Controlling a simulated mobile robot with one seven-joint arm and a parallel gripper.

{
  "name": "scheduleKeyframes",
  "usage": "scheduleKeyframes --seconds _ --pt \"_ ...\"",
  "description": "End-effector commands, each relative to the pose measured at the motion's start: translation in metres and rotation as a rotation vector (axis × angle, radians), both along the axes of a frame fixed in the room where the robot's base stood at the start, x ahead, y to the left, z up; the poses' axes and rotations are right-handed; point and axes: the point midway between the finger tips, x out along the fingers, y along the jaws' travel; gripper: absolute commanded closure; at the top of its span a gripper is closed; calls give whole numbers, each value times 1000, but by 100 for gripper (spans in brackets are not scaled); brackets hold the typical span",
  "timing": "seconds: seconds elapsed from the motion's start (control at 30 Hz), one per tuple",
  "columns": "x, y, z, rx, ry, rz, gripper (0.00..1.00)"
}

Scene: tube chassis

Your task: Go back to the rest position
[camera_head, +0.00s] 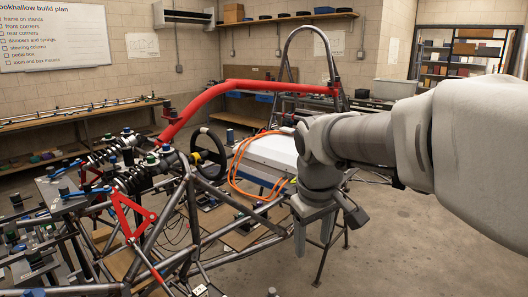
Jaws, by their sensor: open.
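My gripper (314,228) hangs at the end of my arm, right of the middle of the picture. It points down with its fingers apart and nothing between them. My arm reaches in from the right edge. The tube chassis (187,222) fills the left and lower middle, left of my gripper. The gripper's fingers overlap the chassis's right side in the picture; I cannot tell how close they are in depth.
A steering wheel (220,155) and a white box with orange cable (268,152) lie near the middle. Bare floor (430,250) is free at the lower right.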

Motion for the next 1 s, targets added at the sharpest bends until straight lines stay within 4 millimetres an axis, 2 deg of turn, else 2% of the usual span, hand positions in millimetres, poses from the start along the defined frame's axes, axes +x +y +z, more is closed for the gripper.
scheduleKeyframes --seconds 0.03,0.2,0.4,0.5,0.7,1.0 --pt "-15 -6 6 8 -27 -35 41" --pt "-63 -23 13 52 -102 -161 41" --pt "-116 -38 7 127 -186 -301 41" --pt "-137 -43 1 166 -220 -358 41" --pt "-159 -47 -9 216 -257 -423 41" --pt "-162 -47 -12 226 -262 -435 41"
